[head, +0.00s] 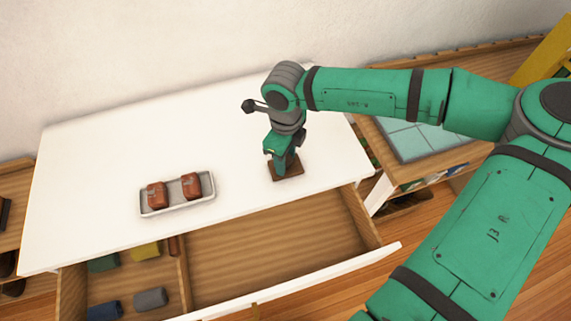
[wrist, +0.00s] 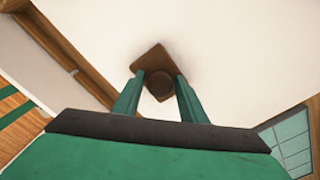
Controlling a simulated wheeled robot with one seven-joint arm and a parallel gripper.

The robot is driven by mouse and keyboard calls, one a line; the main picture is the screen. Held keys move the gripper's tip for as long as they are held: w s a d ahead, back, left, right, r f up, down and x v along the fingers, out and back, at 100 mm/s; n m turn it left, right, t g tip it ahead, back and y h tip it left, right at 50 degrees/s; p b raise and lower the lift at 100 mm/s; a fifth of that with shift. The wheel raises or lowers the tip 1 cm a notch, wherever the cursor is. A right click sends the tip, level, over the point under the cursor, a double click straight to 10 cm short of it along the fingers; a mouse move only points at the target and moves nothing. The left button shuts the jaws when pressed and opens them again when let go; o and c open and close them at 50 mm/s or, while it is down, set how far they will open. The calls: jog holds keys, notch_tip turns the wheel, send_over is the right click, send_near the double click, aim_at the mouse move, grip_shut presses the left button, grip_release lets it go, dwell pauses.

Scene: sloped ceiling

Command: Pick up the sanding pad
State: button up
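The sanding pad looks to be the brown square block with a round dark knob on top. In the head view the pad (head: 287,172) is near the front edge of the white tabletop, below my gripper (head: 281,160). In the wrist view the pad (wrist: 152,58) shows between and beyond the fingertips. My gripper (wrist: 160,80) points down with one green finger on each side of the knob. The fingers look very near the knob; I cannot tell whether they press on it. The pad appears flat on the tabletop, partly hidden by the fingers.
A white tray (head: 177,207) with two red-brown objects stands left of the pad. Below the front edge, an open drawer (head: 275,240) holds several coloured pieces in its left part; its right part is empty. A wooden unit with a teal tiled top (head: 415,138) is at right.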

jog(key=c, duration=0.6)
jog(key=shift+c, duration=0.3)
jog(key=shift+r, duration=0.1)
jog(key=shift+r, duration=0.4)
notch_tip(320, 180, up, 2)
jog(key=shift+r, duration=0.1)
jog(key=s+a+r, duration=0.8)
jog(key=s+r, duration=0.2)
jog(key=s, duration=0.1)
jog(key=shift+s, duration=0.2)
jog(key=shift+a, duration=0.1)
